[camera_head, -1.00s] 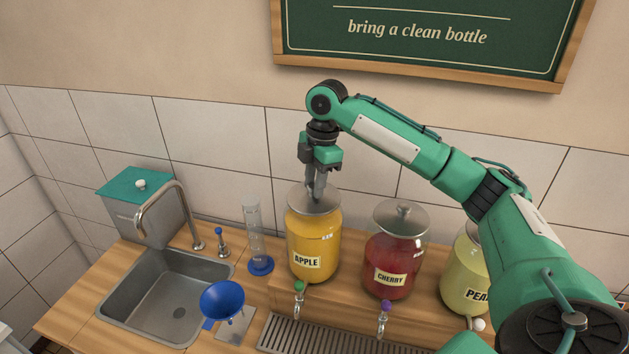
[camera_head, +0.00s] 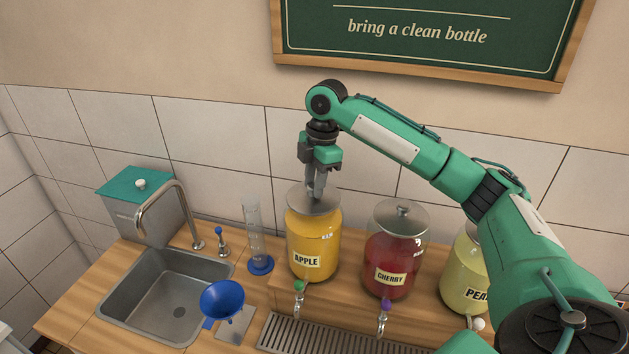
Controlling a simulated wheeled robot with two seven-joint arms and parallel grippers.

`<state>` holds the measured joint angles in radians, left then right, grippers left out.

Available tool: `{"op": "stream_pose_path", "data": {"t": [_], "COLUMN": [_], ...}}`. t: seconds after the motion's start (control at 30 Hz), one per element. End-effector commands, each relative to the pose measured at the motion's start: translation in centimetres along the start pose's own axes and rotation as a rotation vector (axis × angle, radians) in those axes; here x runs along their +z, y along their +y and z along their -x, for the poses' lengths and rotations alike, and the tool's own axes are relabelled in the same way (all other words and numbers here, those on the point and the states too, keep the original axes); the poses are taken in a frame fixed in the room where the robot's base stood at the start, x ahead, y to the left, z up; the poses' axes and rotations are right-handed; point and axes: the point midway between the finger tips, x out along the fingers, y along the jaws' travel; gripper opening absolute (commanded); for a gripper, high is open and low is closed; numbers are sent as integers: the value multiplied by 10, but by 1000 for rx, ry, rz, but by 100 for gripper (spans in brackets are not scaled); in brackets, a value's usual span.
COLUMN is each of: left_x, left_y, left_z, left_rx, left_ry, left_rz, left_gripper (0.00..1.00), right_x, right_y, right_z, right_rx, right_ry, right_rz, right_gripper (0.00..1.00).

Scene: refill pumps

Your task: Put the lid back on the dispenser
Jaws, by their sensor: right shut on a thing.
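The apple dispenser (camera_head: 312,243) is a glass jar of yellow-orange liquid with an "APPLE" label and a tap, standing on a wooden riser. A round grey lid (camera_head: 327,203) lies at its mouth. My right gripper (camera_head: 315,195) points down over the jar and is shut on the lid's knob, which its fingers hide. The lid looks level and at the rim; I cannot tell whether it rests fully on it. My left gripper is not in view.
The cherry dispenser (camera_head: 396,252) with its lid stands right of the apple one, and the pear dispenser (camera_head: 462,270) is partly behind my arm. A glass cylinder (camera_head: 254,232), blue funnel (camera_head: 223,299) and sink (camera_head: 165,297) are to the left. A drip grate (camera_head: 335,339) lies in front.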

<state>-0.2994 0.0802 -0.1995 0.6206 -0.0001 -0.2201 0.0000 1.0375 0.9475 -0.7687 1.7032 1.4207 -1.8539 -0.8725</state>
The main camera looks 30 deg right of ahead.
Motion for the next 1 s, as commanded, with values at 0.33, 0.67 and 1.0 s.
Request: {"op": "stream_pose_path", "data": {"t": [0.33, 0.67, 1.0], "left_x": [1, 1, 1], "left_y": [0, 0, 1], "left_z": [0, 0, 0], "left_rx": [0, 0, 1], "left_ry": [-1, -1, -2], "left_rz": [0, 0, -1], "left_gripper": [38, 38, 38], "right_x": [0, 0, 0], "right_y": [0, 0, 0], "right_z": [-2, -3, -2], "right_rx": [0, 0, 0], "right_ry": [0, 0, 0], "right_rz": [0, 0, 0], "right_gripper": [1, 1, 48]}}
